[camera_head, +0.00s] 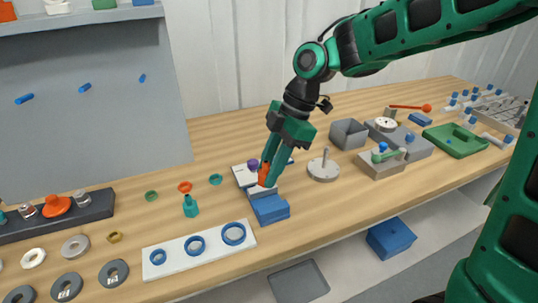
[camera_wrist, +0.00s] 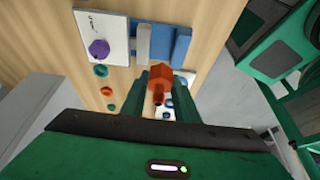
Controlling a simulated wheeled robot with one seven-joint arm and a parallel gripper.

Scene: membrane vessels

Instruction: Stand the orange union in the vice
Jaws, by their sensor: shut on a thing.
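The orange union (camera_head: 264,174) is held between the fingers of my gripper (camera_head: 271,181). In the wrist view the union (camera_wrist: 158,78) shows a hex body and a narrower end pointing toward the camera, with a finger of my gripper (camera_wrist: 160,88) on each side. The vice (camera_head: 270,208) has a blue body and a grey jaw, and it is just below and beside the fingertips in the head view. In the wrist view the vice (camera_wrist: 180,45) lies just beyond the union. I cannot tell whether the union touches the vice; its far end is hidden.
A white plate with a purple knob (camera_wrist: 98,48) adjoins the vice. A teal fitting (camera_head: 190,205) and an orange ring (camera_head: 185,187) stand to the left. A white board with blue rings (camera_head: 200,246) lies in front. A round metal base with a post (camera_head: 323,168) stands to the right.

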